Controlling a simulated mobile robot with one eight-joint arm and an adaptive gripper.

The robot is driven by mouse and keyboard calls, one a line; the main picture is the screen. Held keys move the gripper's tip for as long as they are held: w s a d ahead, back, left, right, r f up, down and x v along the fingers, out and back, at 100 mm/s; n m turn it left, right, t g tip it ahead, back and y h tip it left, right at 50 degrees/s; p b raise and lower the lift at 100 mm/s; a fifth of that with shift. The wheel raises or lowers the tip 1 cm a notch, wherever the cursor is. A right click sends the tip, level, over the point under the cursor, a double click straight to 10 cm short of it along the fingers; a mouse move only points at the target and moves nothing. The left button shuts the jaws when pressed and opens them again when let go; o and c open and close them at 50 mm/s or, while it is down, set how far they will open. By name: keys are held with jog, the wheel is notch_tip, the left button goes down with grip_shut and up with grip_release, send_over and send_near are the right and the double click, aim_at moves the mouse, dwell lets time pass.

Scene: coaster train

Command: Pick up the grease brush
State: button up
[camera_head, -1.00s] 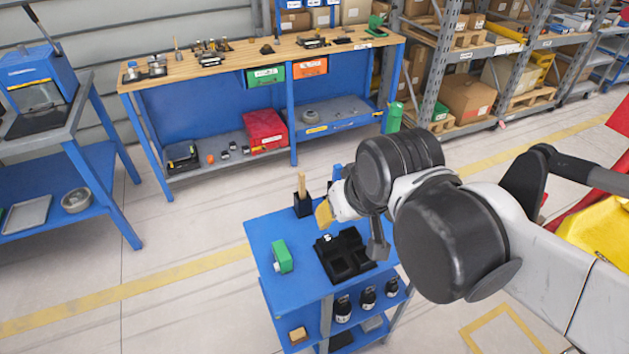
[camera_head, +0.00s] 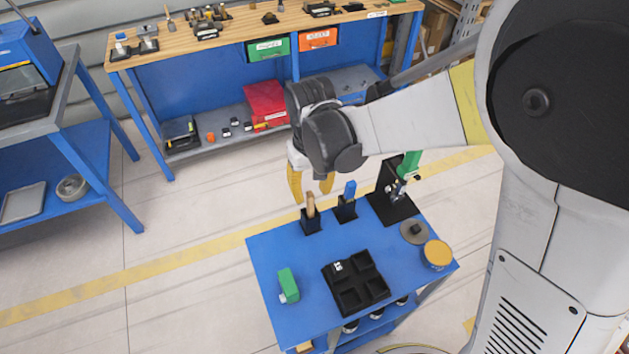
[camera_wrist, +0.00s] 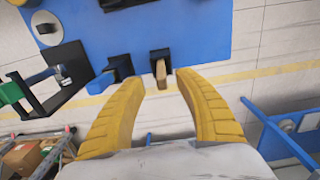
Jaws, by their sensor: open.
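A light wooden handle (camera_head: 310,204) stands upright in a small black holder (camera_head: 311,224) at the far left edge of the blue cart top. It looks like the grease brush, but its lower end is hidden in the holder. My gripper (camera_head: 311,188) hangs just above and around the handle's level, its yellow fingers open and empty. In the wrist view the wooden handle (camera_wrist: 160,72) lies between and a little beyond the two open fingertips (camera_wrist: 161,82). I cannot tell whether the fingers touch it.
A blue-handled tool (camera_head: 350,189) stands in a second black holder (camera_head: 345,210) close to the right. A black stand with a green part (camera_head: 410,165), a black tray (camera_head: 357,283), a green block (camera_head: 288,285) and a yellow-topped tin (camera_head: 437,254) share the cart. The workbench stands behind.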

aim_at(310, 205)
jog(key=f+b, duration=0.1)
jog(key=f, duration=0.2)
jog(key=f+b, duration=0.1)
jog(key=f, duration=0.2)
jog(key=shift+w+a+f, duration=0.2)
jog(key=shift+f, duration=0.2)
jog(key=shift+r, duration=0.1)
grip_shut()
